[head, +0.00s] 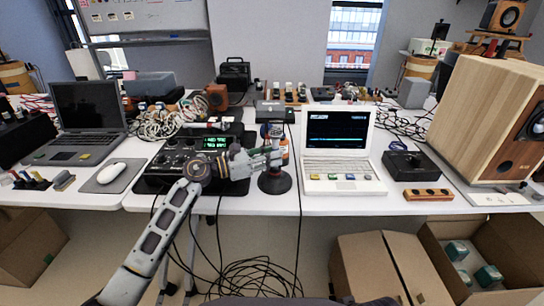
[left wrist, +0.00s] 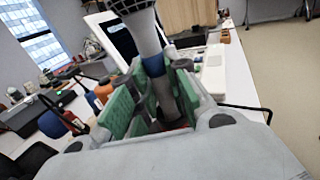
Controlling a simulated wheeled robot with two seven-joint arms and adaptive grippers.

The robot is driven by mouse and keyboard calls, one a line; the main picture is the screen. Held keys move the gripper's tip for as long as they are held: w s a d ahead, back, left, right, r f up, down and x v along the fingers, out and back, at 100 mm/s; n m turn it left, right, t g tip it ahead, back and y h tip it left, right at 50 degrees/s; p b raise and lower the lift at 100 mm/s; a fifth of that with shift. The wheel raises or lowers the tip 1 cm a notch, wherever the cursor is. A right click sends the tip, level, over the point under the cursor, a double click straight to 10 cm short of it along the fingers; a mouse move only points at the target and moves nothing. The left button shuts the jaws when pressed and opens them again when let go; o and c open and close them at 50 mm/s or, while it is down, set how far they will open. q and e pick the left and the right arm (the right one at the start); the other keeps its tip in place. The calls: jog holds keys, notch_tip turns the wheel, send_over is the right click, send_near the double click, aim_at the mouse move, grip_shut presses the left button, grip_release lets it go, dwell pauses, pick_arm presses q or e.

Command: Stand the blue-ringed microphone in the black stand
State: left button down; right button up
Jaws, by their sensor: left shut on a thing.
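My left gripper (head: 274,157) is shut on a grey microphone, which stands roughly upright. In the left wrist view the green pads of my left gripper (left wrist: 152,98) close around the body of the microphone (left wrist: 150,45), with its head at the top edge of the picture. The black stand (head: 275,183), with a round base, is on the table directly below the gripper. The gripper hides the join between microphone and stand, so I cannot tell whether the lower end is inside it. My right gripper is not in view.
A black mixer (head: 175,165) is to the left and a white laptop (head: 340,180) to the right. Cables hang over the front edge of the white table (head: 240,203). A black box (head: 412,165) is further right.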

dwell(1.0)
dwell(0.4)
pick_arm(q)
jog(key=c, duration=1.3)
grip_release()
jog(key=shift+v, duration=6.05)
